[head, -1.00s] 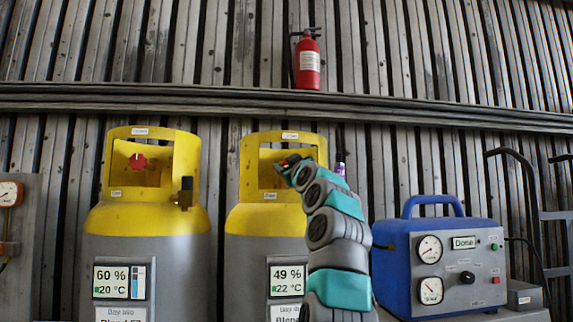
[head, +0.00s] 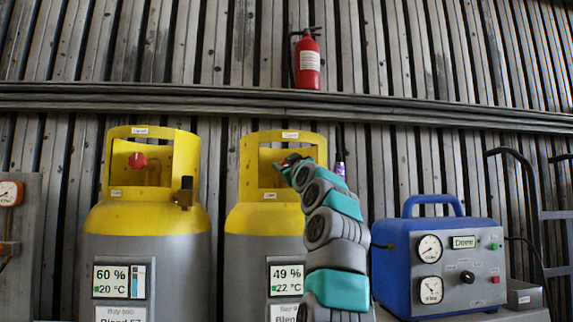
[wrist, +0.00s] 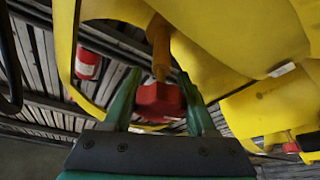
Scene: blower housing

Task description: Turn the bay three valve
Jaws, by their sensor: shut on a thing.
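The right yellow-topped grey cylinder (head: 262,219) stands in the middle of the head view. Its panel reads 49 % and 22 °C; the bay name below is too blurred to be sure of. In the wrist view its red valve knob (wrist: 160,100) sits on a brass stem between the two green fingers of my gripper (wrist: 161,96). The fingers are shut on the knob. In the head view my gripper (head: 287,164) reaches into the window of the yellow collar and mostly hides the knob.
A left cylinder (head: 150,219) with its own red knob (head: 137,161) stands beside it, reading 60 %. A blue machine (head: 440,262) with gauges is at right. A red extinguisher (head: 307,62) hangs above. The yellow collar closely surrounds my gripper.

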